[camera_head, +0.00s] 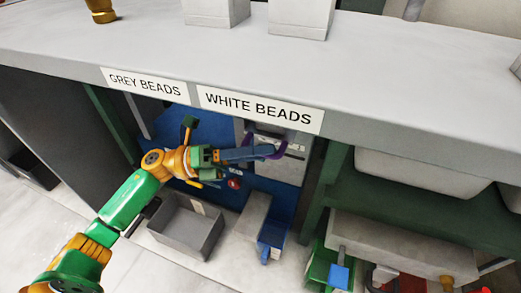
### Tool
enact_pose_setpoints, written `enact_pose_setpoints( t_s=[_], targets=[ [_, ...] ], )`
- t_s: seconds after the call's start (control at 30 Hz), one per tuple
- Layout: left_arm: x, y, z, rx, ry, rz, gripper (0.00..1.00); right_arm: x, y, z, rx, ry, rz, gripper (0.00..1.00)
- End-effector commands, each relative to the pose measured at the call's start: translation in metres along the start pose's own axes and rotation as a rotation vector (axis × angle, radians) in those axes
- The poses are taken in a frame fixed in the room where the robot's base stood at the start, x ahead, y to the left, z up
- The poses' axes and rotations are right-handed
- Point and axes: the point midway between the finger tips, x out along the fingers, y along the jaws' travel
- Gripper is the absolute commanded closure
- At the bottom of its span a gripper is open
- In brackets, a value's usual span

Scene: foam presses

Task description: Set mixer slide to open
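My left arm, green and orange, reaches in from the lower left under the grey counter. My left gripper (262,153) points right, with its dark blue-grey fingers at a purple curved handle (277,152). The handle is in front of a light grey panel (287,163) on the blue machine below the white beads label. The handle may be the mixer slide; no label confirms it. The fingertips overlap the handle in view, and I cannot tell whether they grip it. The gap between the fingers is not clear. My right gripper is not in view.
The grey counter (400,85) overhangs the machine, with grey beads (145,82) and white beads (258,107) labels on its edge. A grey open bin (187,228) stands below my arm. Green shelving (425,210) with a pale tub (420,172) is at the right.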

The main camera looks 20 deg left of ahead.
Motion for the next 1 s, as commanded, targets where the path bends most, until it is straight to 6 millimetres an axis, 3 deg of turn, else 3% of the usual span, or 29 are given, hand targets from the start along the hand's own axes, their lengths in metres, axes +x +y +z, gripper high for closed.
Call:
enact_pose_setpoints(
  t_s=[0.03, 0.1, 1.0],
  targets=[
    [-0.0002, 0.0001, 0.0, 0.0, 0.0, 0.0, 0.83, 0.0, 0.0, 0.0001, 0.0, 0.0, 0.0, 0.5],
    [-0.0002, 0.0, 0.0001, 0.0, 0.0, 0.0, 1.0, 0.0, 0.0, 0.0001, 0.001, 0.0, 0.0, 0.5],
    [-0.0001, -0.0004, 0.0001, -0.001, -0.001, -0.002, 1.0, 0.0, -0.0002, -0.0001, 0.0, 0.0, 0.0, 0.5]
  ],
)
